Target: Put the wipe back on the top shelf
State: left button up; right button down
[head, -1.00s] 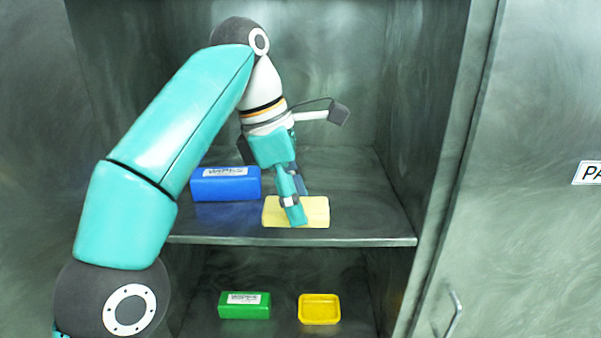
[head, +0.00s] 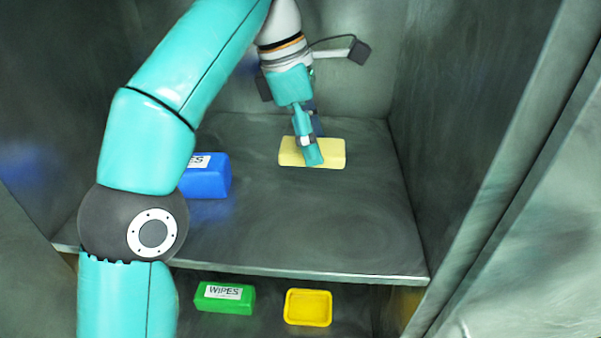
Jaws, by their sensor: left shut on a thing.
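A pale yellow block, the wipe (head: 329,153), is at the top shelf (head: 330,240) in the head view, towards the back and right of the middle. My left gripper (head: 310,155) comes down over it from above and is shut on it. The fingers cover part of the block's front and top. Whether its underside touches the shelf I cannot tell. My right gripper is not in view.
A blue wipes box (head: 207,178) stands on the top shelf to the left, partly hidden by my arm. A green wipes box (head: 224,297) and a yellow tray (head: 308,307) are on the shelf below. The front right of the top shelf is clear.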

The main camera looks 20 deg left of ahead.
aim_at(317, 199)
pick_arm(q)
jog(key=shift+s+f, duration=0.15)
jog(key=shift+f, duration=0.4)
notch_tip(317, 199, down, 3)
jog(key=shift+r+b, duration=0.1)
jog(key=shift+b, duration=0.85)
jog(key=shift+d+f, duration=0.1)
jog(key=shift+f, duration=0.5)
notch_tip(317, 199, down, 3)
jog(key=shift+f+b, duration=0.1)
jog(key=shift+b, duration=0.75)
jog(key=shift+f, duration=0.35)
jog(key=o, duration=1)
jog(key=shift+r, duration=0.1)
